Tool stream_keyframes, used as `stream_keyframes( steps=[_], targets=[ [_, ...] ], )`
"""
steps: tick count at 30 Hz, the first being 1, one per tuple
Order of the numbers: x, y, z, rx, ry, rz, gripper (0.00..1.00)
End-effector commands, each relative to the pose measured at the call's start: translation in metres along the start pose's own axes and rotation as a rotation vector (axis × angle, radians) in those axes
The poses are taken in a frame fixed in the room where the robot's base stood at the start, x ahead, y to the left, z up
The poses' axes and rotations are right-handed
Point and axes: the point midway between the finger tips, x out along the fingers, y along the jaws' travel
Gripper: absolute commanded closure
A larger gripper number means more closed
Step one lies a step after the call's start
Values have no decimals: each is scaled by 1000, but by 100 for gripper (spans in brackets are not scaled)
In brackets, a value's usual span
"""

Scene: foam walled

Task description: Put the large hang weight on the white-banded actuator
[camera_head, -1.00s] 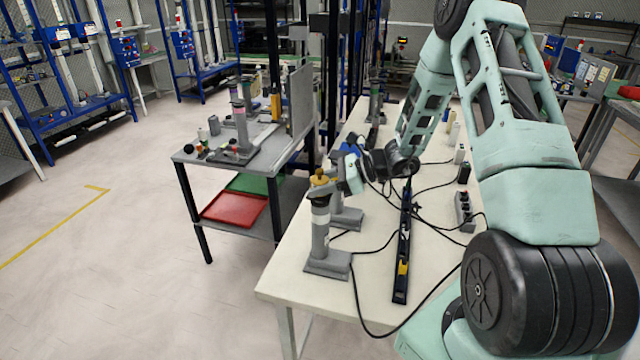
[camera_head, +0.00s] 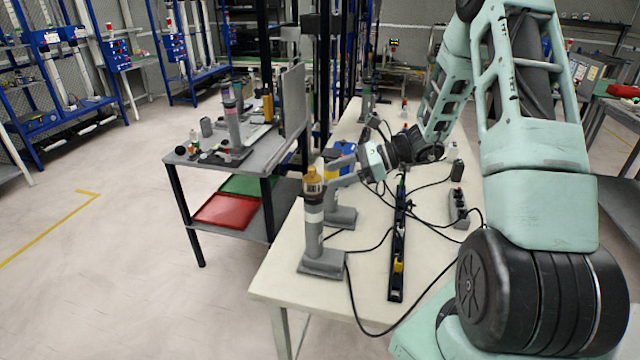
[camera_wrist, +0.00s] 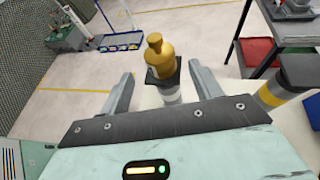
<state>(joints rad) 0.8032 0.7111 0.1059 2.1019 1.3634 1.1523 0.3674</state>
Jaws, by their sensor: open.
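The gold hang weight (camera_head: 313,185) stands upright on top of the white-banded actuator (camera_head: 322,245), a grey column on a flat base near the table's front left corner. In the wrist view the weight (camera_wrist: 158,60) rests on the actuator's dark square top, with the white band (camera_wrist: 171,95) below. My gripper (camera_head: 331,171) is open at the weight's right. In the wrist view its two fingers (camera_wrist: 160,72) lie on either side of the weight and column, with gaps showing on both sides.
A second grey actuator (camera_head: 341,215) stands just behind; a yellow-banded column (camera_wrist: 275,92) shows at the right in the wrist view. A black rail (camera_head: 397,250), a power strip (camera_head: 458,208) and cables lie on the white table (camera_head: 285,278). A grey shelf table (camera_head: 190,160) stands left.

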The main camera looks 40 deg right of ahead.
Motion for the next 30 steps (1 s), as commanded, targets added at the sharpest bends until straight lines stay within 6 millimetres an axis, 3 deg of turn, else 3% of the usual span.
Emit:
stream_keyframes(
  steps=[3, 9, 15, 18, 20, 23, 27, 30],
  targets=[
    [-23, 0, -2, -2, 2, -3, 36],
    [-46, 0, -1, -1, 1, -1, 36],
    [-50, 1, 1, -4, 2, 7, 36],
    [-33, 16, 12, -59, 28, 70, 36],
    [-13, 36, 24, -132, 59, 152, 36],
    [26, 90, 47, -330, 135, 353, 36],
    [66, 183, 69, -711, 237, 683, 36],
    [76, 244, 75, -1014, 281, 903, 36]
  ],
)
